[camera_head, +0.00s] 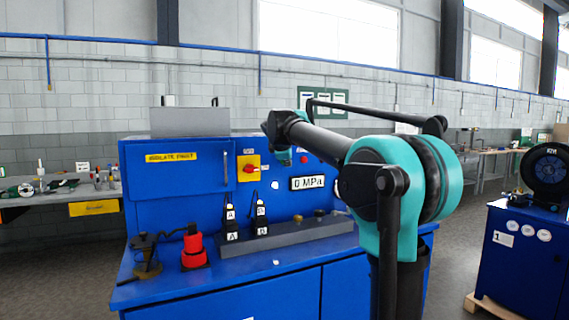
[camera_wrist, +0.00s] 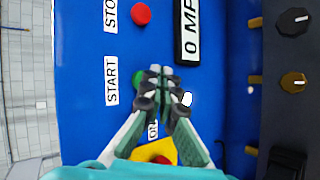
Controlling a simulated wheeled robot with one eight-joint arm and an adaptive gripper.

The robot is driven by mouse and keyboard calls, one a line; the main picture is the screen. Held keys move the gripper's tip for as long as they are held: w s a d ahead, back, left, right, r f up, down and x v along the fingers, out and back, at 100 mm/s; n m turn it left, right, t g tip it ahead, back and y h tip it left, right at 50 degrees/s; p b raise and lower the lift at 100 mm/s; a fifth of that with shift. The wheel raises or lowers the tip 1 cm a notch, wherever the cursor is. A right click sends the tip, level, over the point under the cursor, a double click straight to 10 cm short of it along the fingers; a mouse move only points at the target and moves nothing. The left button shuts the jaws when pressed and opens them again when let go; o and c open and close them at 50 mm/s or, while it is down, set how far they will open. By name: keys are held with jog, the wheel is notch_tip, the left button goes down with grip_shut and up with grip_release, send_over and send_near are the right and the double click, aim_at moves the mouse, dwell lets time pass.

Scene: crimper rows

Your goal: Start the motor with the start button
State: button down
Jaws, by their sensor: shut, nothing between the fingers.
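In the wrist view the green start button (camera_wrist: 138,79) is on the blue panel beside the START label (camera_wrist: 111,81), partly covered by my gripper. My gripper (camera_wrist: 155,73) is shut and empty, its fingertips over the right edge of the green button in the picture. I cannot tell whether they touch it. The red stop button (camera_wrist: 141,14) is beside the STOP label (camera_wrist: 110,15). The pressure display (camera_wrist: 188,32) reads 0 MPa; it also shows in the head view (camera_head: 308,183).
A yellow isolator plate with a red knob (camera_head: 249,168) is on the blue cabinet (camera_head: 172,190). A blue cart (camera_head: 522,260) stands at right.

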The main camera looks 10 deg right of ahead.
jog(key=shift+w, duration=0.15)
dwell(0.4)
jog(key=shift+w+a, duration=0.1)
jog(key=shift+w, duration=0.15)
jog(key=shift+w+a, duration=0.2)
jog(key=shift+w, duration=0.3)
dwell(0.9)
jog(key=shift+s, duration=0.1)
jog(key=shift+s+d, duration=0.3)
jog(key=shift+s, duration=0.5)
jog(key=shift+s, duration=0.1)
jog(key=s, duration=0.1)
jog(key=s+d, duration=0.1)
jog(key=s, duration=0.2)
jog(key=shift+s+d, duration=0.25)
jog(key=shift+s, duration=0.05)
jog(key=shift+s, duration=0.1)
dwell(0.6)
